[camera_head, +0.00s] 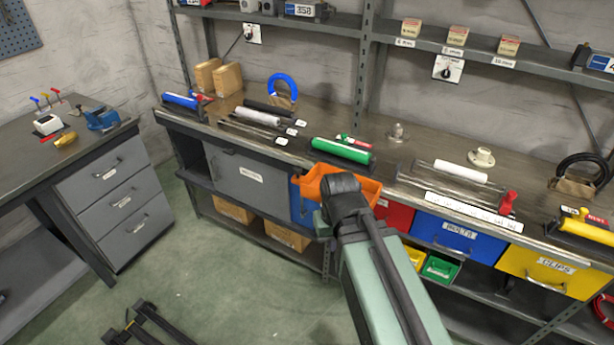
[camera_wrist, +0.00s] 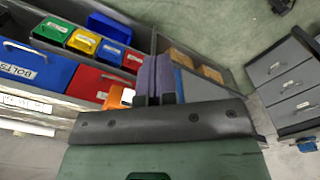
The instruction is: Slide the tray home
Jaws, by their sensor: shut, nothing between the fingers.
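An orange tray (camera_head: 318,186) sticks out from the bench front, left of the red drawer, in the head view. My wrist covers its middle and part of its front. A small part of the orange tray (camera_wrist: 120,97) shows in the wrist view, just left of my fingers. My gripper (camera_wrist: 160,78) is shut and empty, its two fingers side by side in front of the bench. I cannot tell whether the fingers touch the tray. In the head view the fingers are hidden behind my wrist.
To the right are a red drawer (camera_head: 394,214), a blue BOLTS drawer (camera_head: 458,240) and a yellow CLIPS drawer (camera_head: 550,272). Small bins, one green (camera_head: 440,269), sit on the shelf below. A grey drawer cabinet (camera_head: 118,200) stands left. The floor (camera_head: 215,285) between is mostly clear.

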